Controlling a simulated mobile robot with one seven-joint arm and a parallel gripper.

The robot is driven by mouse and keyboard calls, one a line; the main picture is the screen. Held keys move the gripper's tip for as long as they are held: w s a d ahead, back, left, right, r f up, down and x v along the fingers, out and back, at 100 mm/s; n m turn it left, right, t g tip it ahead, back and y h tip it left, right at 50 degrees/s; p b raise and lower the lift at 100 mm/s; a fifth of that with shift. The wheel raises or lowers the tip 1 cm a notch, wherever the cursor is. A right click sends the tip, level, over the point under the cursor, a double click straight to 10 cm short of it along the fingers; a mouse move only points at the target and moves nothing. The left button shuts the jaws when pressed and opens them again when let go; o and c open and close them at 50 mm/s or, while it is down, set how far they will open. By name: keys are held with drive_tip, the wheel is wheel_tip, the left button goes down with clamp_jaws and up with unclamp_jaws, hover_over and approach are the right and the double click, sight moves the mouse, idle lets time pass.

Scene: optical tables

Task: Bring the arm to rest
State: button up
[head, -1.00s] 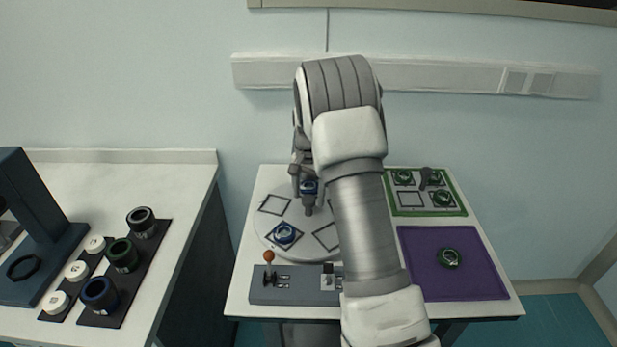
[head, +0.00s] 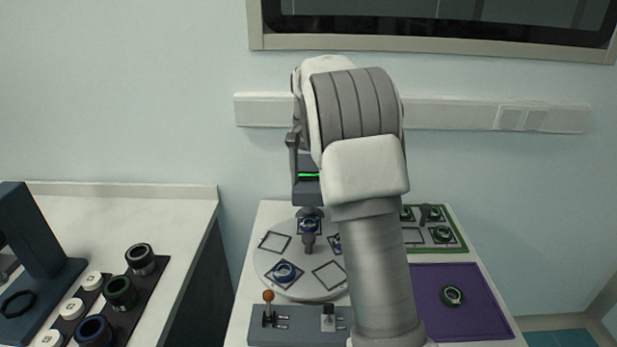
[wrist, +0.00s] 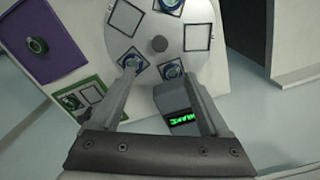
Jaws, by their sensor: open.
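My gripper (wrist: 161,73) is open in the wrist view, with nothing between its fingers. It is above the table's far side, and its fingertips overlap the near part of the round white turntable (wrist: 145,40) in that picture. In the head view my arm hides most of the gripper. The turntable (head: 296,290) carries blue-ringed parts in some of its square outlines; one blue part (head: 284,271) is at the front. A dark box with a green display (head: 307,187) stands behind the turntable; it also shows beside the right finger in the wrist view (wrist: 182,119).
A purple mat (head: 480,310) with a green-ringed part (head: 452,295) and a green-edged board (head: 463,243) are on the right. A lever panel (head: 291,335) is at the front. The left bench (head: 180,210) holds a dark stand (head: 35,240) and several cylinders. A wall rail (head: 440,115) runs behind.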

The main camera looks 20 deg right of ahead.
idle(0.4)
drive_tip(key=s+a+r+n+t, duration=0.1)
drive_tip(key=s+a+r+n, duration=0.1)
drive_tip(key=s+a+r, duration=0.45)
drive_tip(key=s+a+r+n+t, duration=0.1)
drive_tip(key=s+r+n+t, duration=0.2)
drive_tip(key=s, duration=0.6)
drive_tip(key=s+a+f+n, duration=0.1)
drive_tip(key=s+a+n, duration=0.1)
drive_tip(key=s, duration=0.6)
drive_tip(key=s+a+f+n+t, duration=0.1)
drive_tip(key=s+a+f+n, duration=0.1)
drive_tip(key=s, duration=0.7)
drive_tip(key=shift+s+n+t, duration=0.3)
drive_tip(key=shift+n, duration=0.2)
drive_tip(key=shift+a, duration=0.2)
